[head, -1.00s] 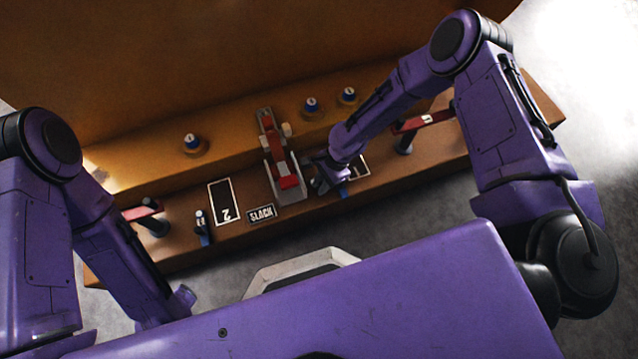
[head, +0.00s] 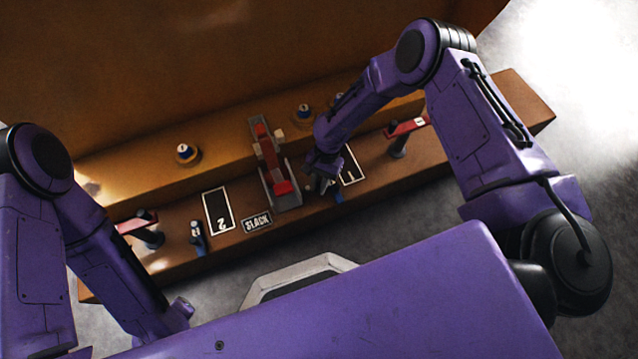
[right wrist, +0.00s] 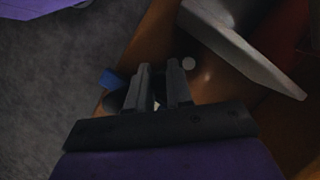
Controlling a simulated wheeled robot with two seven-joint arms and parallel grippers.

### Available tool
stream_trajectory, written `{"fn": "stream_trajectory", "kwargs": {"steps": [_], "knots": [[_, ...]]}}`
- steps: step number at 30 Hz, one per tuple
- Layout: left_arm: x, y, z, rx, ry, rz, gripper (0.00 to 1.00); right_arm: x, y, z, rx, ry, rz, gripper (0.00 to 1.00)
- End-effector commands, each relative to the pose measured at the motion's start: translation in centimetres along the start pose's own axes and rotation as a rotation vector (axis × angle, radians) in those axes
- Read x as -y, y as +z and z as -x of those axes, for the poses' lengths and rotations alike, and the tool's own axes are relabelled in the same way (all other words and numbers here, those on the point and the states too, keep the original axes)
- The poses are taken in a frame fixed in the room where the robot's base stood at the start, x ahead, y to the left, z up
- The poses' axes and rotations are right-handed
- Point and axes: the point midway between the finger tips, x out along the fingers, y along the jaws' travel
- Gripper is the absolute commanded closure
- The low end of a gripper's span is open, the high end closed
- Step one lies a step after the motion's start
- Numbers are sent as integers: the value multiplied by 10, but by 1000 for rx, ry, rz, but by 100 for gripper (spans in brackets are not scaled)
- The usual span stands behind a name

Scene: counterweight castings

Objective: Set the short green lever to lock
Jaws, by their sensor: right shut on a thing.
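No green lever can be made out in either view. My right gripper (head: 320,182) is low at the bench, just right of a grey bracket with a red lever (head: 283,187). In the right wrist view its two fingers (right wrist: 160,76) are close together, with a small pale spot between them. A blue part (head: 337,196) shows beside the gripper, and also left of the fingers in the wrist view (right wrist: 111,78). A small pale ball (head: 309,188) sits by the fingers, outside them in the wrist view (right wrist: 188,64). What the fingers hold is mostly hidden. My left gripper is not visible.
A plate marked 1 (head: 350,167) is partly behind my right arm. A plate marked 2 (head: 218,211), a SLACK label (head: 257,222) and a small blue-based lever (head: 197,236) lie left. Red-handled levers (head: 405,128) (head: 136,223) stand at both sides. Round knobs (head: 184,152) (head: 303,112) sit on the upper step.

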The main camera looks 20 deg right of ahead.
Motion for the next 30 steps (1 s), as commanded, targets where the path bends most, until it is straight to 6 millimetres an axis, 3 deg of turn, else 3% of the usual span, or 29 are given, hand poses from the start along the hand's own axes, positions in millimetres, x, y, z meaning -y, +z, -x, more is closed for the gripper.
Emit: {"fn": "stream_trajectory", "kwargs": {"steps": [11,12,14,23,26,30], "knots": [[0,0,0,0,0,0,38,1,-2,1,-4,-1,4,100],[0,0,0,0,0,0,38,1,-2,1,-4,-1,4,70],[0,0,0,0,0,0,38,1,-1,1,-3,-1,4,54],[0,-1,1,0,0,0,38,0,-1,3,-2,-1,3,54],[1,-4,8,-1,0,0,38,1,0,18,-3,-2,2,54],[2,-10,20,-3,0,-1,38,1,1,54,-4,-3,3,54]]}}
